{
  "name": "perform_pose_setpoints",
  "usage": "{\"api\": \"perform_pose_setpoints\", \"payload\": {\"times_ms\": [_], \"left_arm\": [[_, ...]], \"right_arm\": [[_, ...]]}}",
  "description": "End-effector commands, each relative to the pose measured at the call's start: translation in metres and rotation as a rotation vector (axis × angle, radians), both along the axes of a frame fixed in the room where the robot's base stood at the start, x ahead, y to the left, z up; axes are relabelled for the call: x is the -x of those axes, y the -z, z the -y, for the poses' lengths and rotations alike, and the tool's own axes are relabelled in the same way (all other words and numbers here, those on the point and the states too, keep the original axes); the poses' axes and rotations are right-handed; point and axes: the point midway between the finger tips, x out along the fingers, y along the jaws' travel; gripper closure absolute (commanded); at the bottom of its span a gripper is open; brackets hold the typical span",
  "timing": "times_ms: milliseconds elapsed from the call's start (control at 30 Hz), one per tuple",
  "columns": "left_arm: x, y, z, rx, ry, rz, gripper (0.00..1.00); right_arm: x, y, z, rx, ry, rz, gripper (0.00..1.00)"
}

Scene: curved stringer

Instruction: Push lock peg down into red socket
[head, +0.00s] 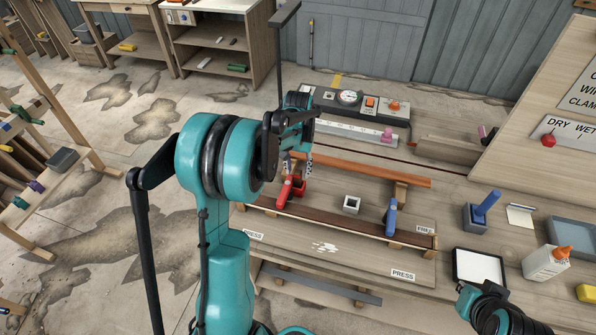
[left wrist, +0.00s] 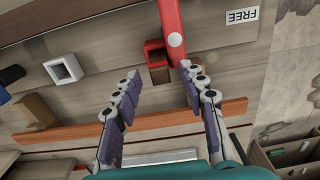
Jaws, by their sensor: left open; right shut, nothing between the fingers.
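The red socket (left wrist: 153,48) is a small square box on the board. Its opening shows brown inside in the left wrist view. A long red peg-like piece (left wrist: 172,28) with a pale round spot lies right beside it; I cannot tell whether they touch. My right gripper (head: 464,290) is shut and empty at the lower right, partly cut off.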

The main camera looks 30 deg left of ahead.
Motion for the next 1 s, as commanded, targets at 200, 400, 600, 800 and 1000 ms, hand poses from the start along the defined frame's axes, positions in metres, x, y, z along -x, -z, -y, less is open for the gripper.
{"api": "perform_pose_setpoints", "payload": {"times_ms": [200,400,600,800,1000], "left_arm": [[0.001,-0.048,0.000,0.000,0.000,0.000,0.58],[0.000,-0.085,0.000,0.000,0.000,0.000,0.58],[0.000,-0.102,0.000,0.000,0.000,0.000,0.58],[0.000,-0.103,0.000,0.000,0.000,0.000,0.58],[0.000,-0.103,0.000,0.000,0.000,0.000,0.58]], "right_arm": [[0.000,0.000,0.000,0.000,0.000,0.000,1.00],[0.000,0.000,0.000,0.000,0.000,0.000,1.00],[0.000,0.000,0.000,0.000,0.000,0.000,1.00],[0.000,0.000,0.000,0.000,0.000,0.000,1.00],[0.000,0.000,0.000,0.000,0.000,0.000,1.00]]}}
